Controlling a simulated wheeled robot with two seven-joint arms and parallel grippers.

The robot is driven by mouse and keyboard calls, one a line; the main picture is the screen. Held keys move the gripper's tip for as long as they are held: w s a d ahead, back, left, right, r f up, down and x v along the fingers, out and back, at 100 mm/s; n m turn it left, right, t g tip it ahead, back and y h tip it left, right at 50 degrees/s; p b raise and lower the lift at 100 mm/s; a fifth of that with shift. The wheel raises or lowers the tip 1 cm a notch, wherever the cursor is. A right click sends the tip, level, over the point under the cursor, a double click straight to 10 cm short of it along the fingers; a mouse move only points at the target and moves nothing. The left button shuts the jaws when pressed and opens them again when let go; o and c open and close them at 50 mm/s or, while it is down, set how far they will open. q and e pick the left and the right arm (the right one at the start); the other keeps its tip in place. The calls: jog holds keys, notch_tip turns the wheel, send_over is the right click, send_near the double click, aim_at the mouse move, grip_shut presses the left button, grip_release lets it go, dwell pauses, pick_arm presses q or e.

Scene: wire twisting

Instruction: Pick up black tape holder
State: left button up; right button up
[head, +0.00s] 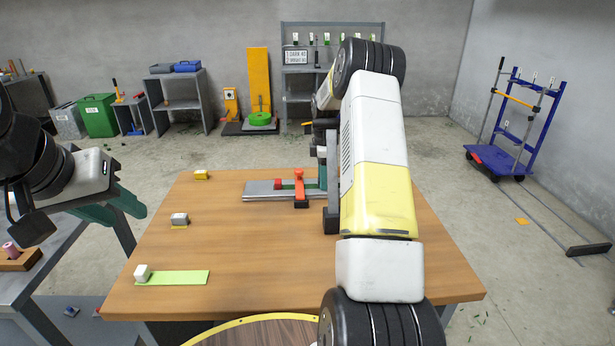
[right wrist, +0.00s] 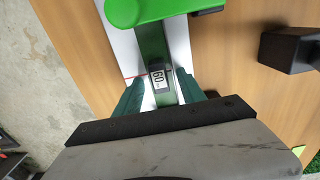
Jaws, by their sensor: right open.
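A black block (right wrist: 288,50) stands on the wooden table at the right of the right wrist view, apart from my fingers; it may be the black tape holder, but I cannot tell for sure. My right gripper (right wrist: 160,88) is open. Its dark green fingers are on either side of a green part with a "60" label (right wrist: 160,77), above a pale plate; contact is unclear.
The wooden table's (head: 255,245) centre is clear.

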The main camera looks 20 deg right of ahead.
grip_shut()
dwell(0.3)
